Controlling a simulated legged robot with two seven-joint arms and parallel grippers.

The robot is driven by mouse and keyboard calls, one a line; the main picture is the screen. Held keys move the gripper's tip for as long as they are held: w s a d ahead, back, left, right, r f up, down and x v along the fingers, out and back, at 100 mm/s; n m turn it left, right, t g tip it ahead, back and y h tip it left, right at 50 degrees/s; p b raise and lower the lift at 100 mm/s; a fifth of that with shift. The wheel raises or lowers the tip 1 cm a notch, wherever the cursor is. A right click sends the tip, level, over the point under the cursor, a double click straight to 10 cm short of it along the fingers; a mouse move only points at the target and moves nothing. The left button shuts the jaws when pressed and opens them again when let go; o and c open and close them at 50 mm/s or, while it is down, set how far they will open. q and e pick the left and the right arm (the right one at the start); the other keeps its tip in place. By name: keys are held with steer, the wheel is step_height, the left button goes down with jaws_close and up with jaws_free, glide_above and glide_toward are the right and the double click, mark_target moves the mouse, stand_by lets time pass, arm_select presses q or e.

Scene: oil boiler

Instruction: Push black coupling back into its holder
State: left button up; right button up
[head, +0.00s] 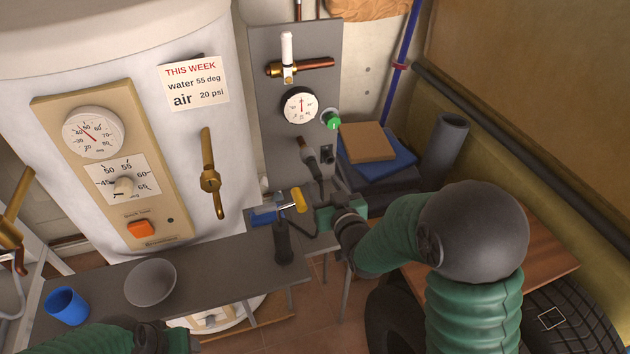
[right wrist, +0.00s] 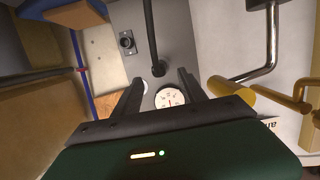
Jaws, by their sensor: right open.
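The black coupling (head: 306,150) is at the end of a black hose, in front of the grey panel below the pressure gauge. In the right wrist view the coupling (right wrist: 159,69) shows between and beyond my fingertips. A small dark square holder with a round hole (head: 327,153) is on the panel, right of the coupling; it also shows in the right wrist view (right wrist: 127,42). My right gripper (head: 325,202) is open and empty, just below and in front of the coupling. Contact cannot be told. Only green parts of my left arm show, bottom left.
A round gauge (head: 299,105) and a green knob (head: 331,120) are on the panel above. Stacked boxes (head: 375,155) stand right.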

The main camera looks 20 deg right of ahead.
mark_target(319, 177)
steer(key=w, duration=0.2)
steer(key=w+f, duration=0.1)
steer(key=w, duration=0.4)
steer(key=shift+w+a+f, duration=0.1)
steer(key=shift+w+f, duration=0.15)
jaws_close()
